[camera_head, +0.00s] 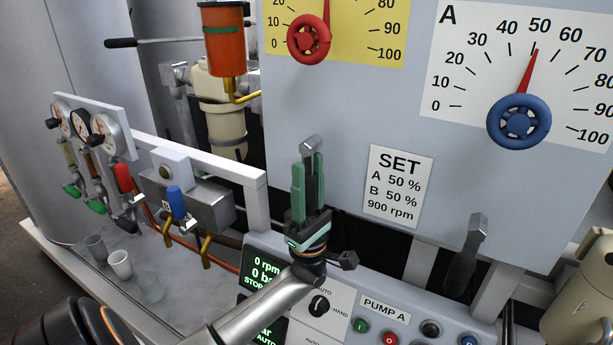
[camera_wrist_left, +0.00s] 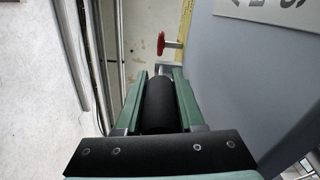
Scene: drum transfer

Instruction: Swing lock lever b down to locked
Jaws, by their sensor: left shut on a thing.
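A lock lever (camera_head: 312,146) with a grey metal end and a black grip is at the lower left of the grey cabinet. Its metal end is uppermost and its black grip runs down between my fingers. My left gripper (camera_head: 308,167), with green fingers, is shut on this grip. In the left wrist view the black grip (camera_wrist_left: 158,105) lies lengthwise between the fingers. A second lock lever (camera_head: 477,235) is to the right, metal end up and black grip hanging down. No letter on either lever is readable. My right gripper is not in view.
A control panel (camera_head: 350,303) with a knob and push buttons lies below the gripped lever. A valve with a blue handle (camera_head: 176,203) and small cups (camera_head: 119,264) are to the left. The cabinet face (camera_head: 335,130) stands close behind the gripper.

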